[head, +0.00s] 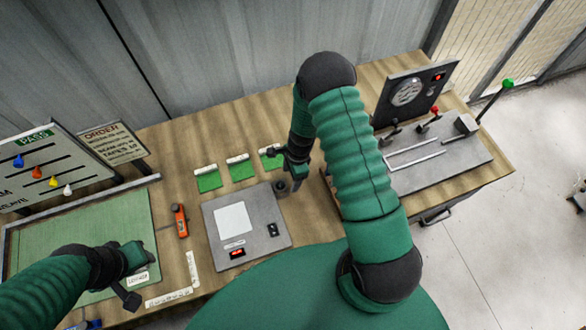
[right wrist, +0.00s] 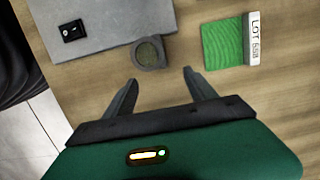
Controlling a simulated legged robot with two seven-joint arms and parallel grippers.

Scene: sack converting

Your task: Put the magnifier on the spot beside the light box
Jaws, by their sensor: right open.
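The magnifier (head: 281,187) is a small dark ring with a round lens. It lies at the right edge of the grey light box (head: 276,235), which has a white lit square, a red display and a black switch. In the right wrist view the magnifier (right wrist: 150,53) sits just beyond my fingertips, against or very close to the light box edge (right wrist: 104,22). My right gripper (head: 290,164) is open and empty, its fingers (right wrist: 160,76) pointing toward the magnifier without enclosing it. My left gripper (head: 130,276) hangs over the green mat (head: 123,218); its jaws are unclear. I cannot make out a marked spot.
Several green labelled swatches (head: 241,170) lie behind the light box; one (right wrist: 222,42) is right of the magnifier. An orange tool (head: 181,220) and a white L-shaped ruler (head: 193,270) lie left of the box. A gauge panel with levers (head: 440,160) stands at right.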

